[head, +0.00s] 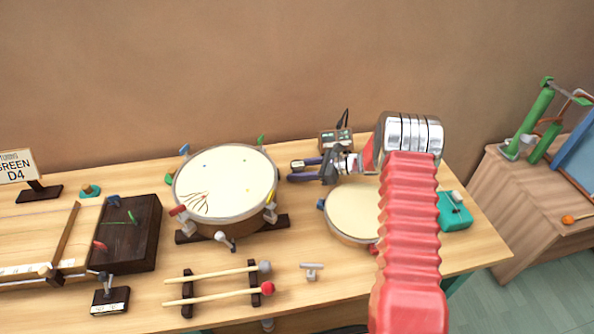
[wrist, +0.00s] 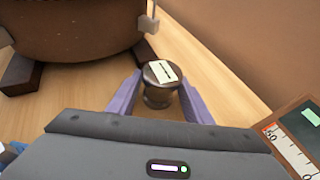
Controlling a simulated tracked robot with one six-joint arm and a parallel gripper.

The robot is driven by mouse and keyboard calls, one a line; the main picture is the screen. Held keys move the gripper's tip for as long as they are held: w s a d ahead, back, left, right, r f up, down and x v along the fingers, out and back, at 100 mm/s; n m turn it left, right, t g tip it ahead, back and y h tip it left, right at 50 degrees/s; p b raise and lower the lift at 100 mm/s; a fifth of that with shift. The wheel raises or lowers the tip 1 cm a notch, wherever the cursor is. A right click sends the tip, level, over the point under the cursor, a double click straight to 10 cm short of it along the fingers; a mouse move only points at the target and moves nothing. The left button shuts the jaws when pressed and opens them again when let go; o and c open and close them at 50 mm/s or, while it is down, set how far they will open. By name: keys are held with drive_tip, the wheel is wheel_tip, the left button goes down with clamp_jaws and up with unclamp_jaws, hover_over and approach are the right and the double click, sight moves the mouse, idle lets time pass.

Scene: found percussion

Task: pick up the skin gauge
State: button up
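A small dark metal piece (wrist: 158,97) with a round top and a pale marked label, which looks like the skin gauge, stands on the table in the wrist view. My gripper (wrist: 160,82) is open, with one purple finger on each side of it and a visible gap at both sides. In the head view my gripper (head: 298,170) is low over the table, between the large drum (head: 226,180) and the small box at the back. The piece between the fingers is too small to make out clearly there.
The large drum on its dark stand (wrist: 72,30) is close ahead on the left. A box with a scale (wrist: 292,140), the boxed meter (head: 335,139) in the head view, is close on the right. A smaller drum (head: 352,212) lies in front of my gripper.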

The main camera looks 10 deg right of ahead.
clamp_jaws()
idle(0.3)
drive_tip(key=shift+r, duration=0.1)
